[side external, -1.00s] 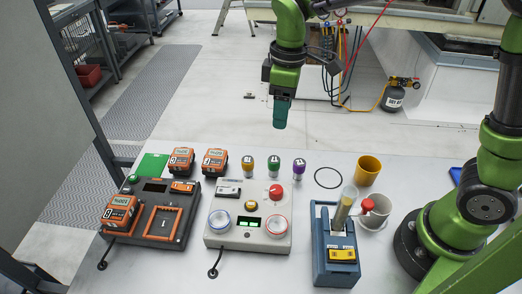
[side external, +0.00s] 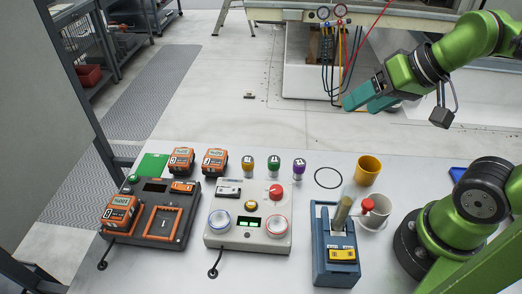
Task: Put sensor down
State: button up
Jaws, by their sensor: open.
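Orange handheld devices that look like the sensors are on the table. One orange sensor (side external: 119,211) sits in the left part of a dark dock (side external: 186,214). Two more orange sensors (side external: 181,160) (side external: 214,160) stand side by side behind the dock. The dock's right part is an empty orange frame (side external: 152,222). My gripper (side external: 358,103) is open and empty, with teal fingers pointing down-left. It is at the upper right of the picture, high and well away from the sensors.
A grey control box (side external: 242,240) stands right of the dock. Farther right are a blue stand (side external: 321,262) holding an olive tube (side external: 342,212), a white cup (side external: 374,222), a yellow cup (side external: 368,170) and a black ring (side external: 328,178). Small coloured bottles (side external: 273,168) stand at the back.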

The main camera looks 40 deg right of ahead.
jog(key=m+g+h, duration=0.2)
jog(key=m+g, duration=0.4)
jog(key=g, duration=0.1)
send_over(274, 159)
notch_tip(274, 159, down, 6)
notch_tip(274, 159, down, 17)
jog(key=shift+r, duration=0.15)
jog(key=shift+c, duration=0.4)
